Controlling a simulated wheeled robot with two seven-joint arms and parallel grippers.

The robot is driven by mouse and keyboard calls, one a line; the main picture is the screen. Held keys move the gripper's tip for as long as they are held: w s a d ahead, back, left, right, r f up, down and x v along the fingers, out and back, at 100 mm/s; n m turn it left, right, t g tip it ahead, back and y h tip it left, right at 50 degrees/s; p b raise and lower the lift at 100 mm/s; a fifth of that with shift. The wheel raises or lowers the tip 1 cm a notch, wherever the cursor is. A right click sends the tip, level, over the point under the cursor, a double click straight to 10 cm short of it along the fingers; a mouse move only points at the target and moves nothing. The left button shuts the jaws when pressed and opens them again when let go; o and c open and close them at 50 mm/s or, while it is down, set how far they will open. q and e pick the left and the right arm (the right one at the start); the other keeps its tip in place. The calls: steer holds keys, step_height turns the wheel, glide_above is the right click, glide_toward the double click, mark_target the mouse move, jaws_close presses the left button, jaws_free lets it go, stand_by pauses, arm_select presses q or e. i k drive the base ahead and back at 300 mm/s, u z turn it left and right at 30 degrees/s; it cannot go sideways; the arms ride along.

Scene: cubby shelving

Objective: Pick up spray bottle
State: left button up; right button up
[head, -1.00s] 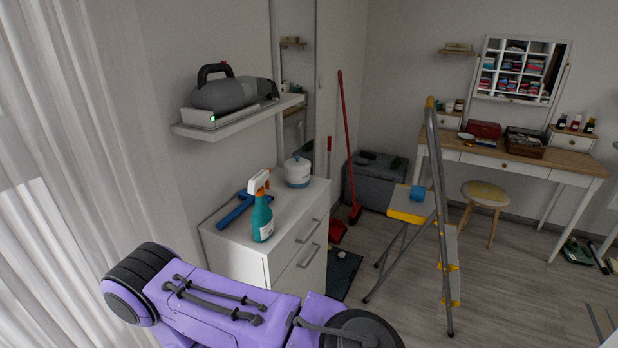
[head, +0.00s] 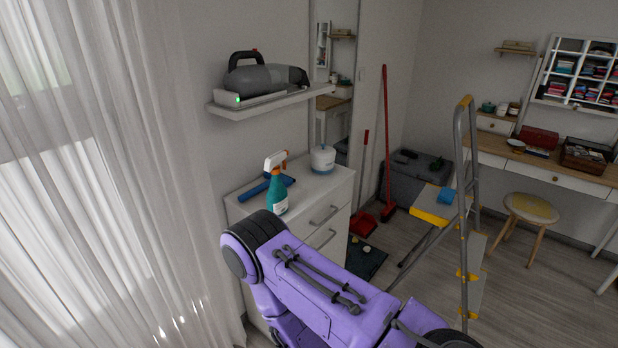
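The spray bottle (head: 277,191) is teal with an orange and white trigger head and a pale label. It stands upright on top of the white chest of drawers (head: 333,197), near its front left part. A blue squeegee-like tool (head: 254,190) lies behind it, partly hidden by the bottle. A purple arm of mine crosses the lower middle of the head view, in front of the chest, and its upper end is just below the bottle. Neither gripper's fingers show.
A white and blue canister (head: 322,159) stands at the back of the chest top. A shelf (head: 262,104) with a grey handheld vacuum (head: 265,76) hangs above. A stepladder (head: 463,200) stands to the right. A sheer curtain (head: 100,200) covers the left side.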

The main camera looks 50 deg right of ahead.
mark_target(277, 198)
steer(key=z, duration=1.75)
